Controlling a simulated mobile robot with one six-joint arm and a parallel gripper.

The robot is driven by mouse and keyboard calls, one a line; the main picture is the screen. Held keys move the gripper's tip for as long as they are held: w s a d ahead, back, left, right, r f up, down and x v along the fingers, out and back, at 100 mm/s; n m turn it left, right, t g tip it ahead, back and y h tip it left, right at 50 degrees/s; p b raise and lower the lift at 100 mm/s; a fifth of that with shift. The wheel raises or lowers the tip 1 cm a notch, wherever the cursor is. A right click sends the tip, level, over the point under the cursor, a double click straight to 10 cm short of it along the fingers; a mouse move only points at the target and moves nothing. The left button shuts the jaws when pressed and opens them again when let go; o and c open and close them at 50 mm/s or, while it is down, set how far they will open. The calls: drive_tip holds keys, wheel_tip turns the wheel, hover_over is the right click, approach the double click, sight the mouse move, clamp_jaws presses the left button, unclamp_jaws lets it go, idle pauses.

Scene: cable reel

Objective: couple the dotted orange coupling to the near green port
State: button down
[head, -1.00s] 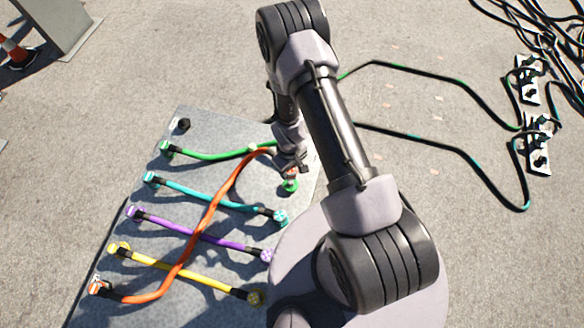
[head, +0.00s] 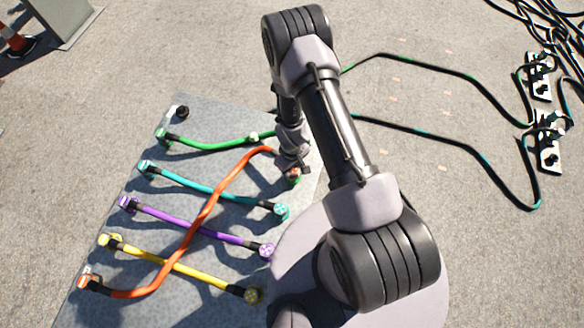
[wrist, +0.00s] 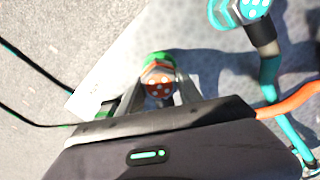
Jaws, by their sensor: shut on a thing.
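The orange cable (head: 215,205) crosses the grey board from lower left to my gripper (head: 293,167). In the wrist view my gripper (wrist: 158,95) is shut on the dotted orange coupling (wrist: 160,86), whose white-dotted face shows between the fingers. The near green port (wrist: 157,60) shows just beyond the coupling, partly hidden by it. In the head view the coupling (head: 295,174) is at the green port, at the board's right edge. They look in contact or nearly so; I cannot tell whether they are joined.
The green (head: 205,145), teal (head: 205,189), purple (head: 190,230) and yellow (head: 190,268) cables lie across the board. The teal dotted end (wrist: 240,10) is near my gripper. Black cables and white socket blocks (head: 548,140) lie on the right. The ground between is mostly clear.

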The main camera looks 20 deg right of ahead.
drive_tip(key=shift+f+b, duration=0.5)
drive_tip(key=shift+b, duration=0.05)
drive_tip(key=c, duration=0.7)
unclamp_jaws()
wheel_tip(320, 180, up, 18)
drive_tip(key=p, duration=0.7)
drive_tip(key=shift+f, duration=0.25)
